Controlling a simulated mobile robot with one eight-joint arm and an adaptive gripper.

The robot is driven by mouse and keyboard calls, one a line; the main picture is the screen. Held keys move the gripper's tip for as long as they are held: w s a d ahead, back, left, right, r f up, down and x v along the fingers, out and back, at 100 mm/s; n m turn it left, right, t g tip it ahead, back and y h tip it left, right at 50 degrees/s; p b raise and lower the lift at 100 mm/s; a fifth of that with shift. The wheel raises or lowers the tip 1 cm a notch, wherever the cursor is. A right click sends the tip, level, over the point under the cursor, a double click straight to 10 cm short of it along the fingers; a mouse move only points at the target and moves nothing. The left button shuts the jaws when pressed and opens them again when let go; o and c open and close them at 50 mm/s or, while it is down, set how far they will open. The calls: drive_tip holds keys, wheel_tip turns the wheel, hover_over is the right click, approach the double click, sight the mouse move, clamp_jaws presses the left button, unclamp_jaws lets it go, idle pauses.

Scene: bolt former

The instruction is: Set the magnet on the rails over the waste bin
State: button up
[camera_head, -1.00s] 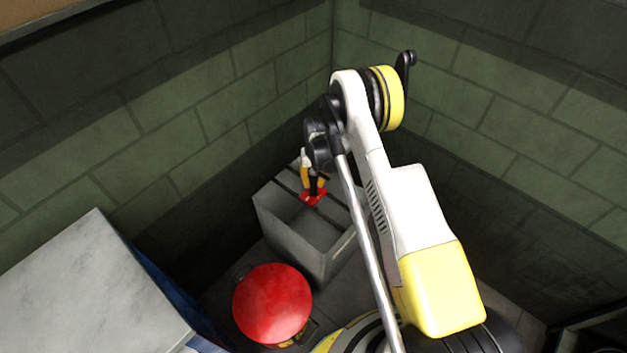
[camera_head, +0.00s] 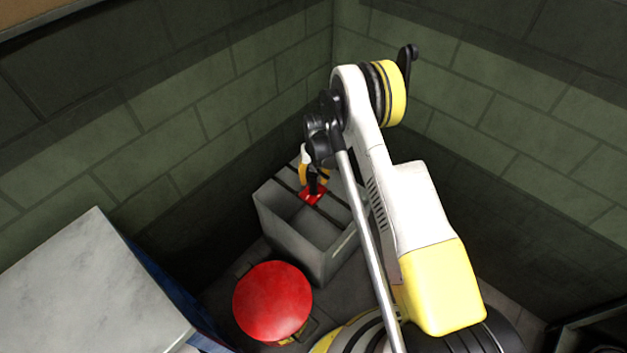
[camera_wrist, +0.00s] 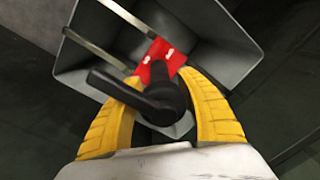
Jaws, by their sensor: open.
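The magnet has a red plate (camera_wrist: 153,52) and a black handle (camera_wrist: 155,97). Its red plate also shows in the head view (camera_head: 311,197). It appears to lie across two thin rails (camera_wrist: 100,53) over the grey waste bin (camera_head: 333,262), handle up. The bin's wall also shows in the wrist view (camera_wrist: 236,88). My gripper (camera_wrist: 162,82) is open, with one yellow finger on each side of the black handle. In the head view my gripper (camera_head: 313,172) is just above the red plate. Exact contact under the plate is hidden.
A round red lid (camera_head: 272,301) stands in front of the bin. A grey-topped block (camera_head: 90,290) is at the lower left. Green block walls (camera_head: 200,110) meet in a corner behind the bin. The bin's front compartment looks empty.

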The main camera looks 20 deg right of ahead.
drive_tip(key=r, duration=1.2)
drive_tip(key=shift+d, duration=0.25)
drive_tip(key=s+r+t, duration=0.2)
drive_tip(key=s+r, duration=0.3)
drive_tip(key=r, duration=0.7)
drive_tip(key=s+r+t, duration=0.1)
drive_tip(key=s+r, duration=0.4)
drive_tip(key=r, duration=0.7)
drive_tip(key=s+r+n+t, duration=0.1)
drive_tip(key=s+r+t, duration=0.1)
drive_tip(key=s, duration=0.8)
drive_tip(key=s+r+n+t, duration=0.1)
drive_tip(key=s+r, duration=0.3)
drive_tip(key=s, duration=0.6)
drive_tip(key=shift+a+t, duration=0.25)
drive_tip(key=shift+t, duration=0.35)
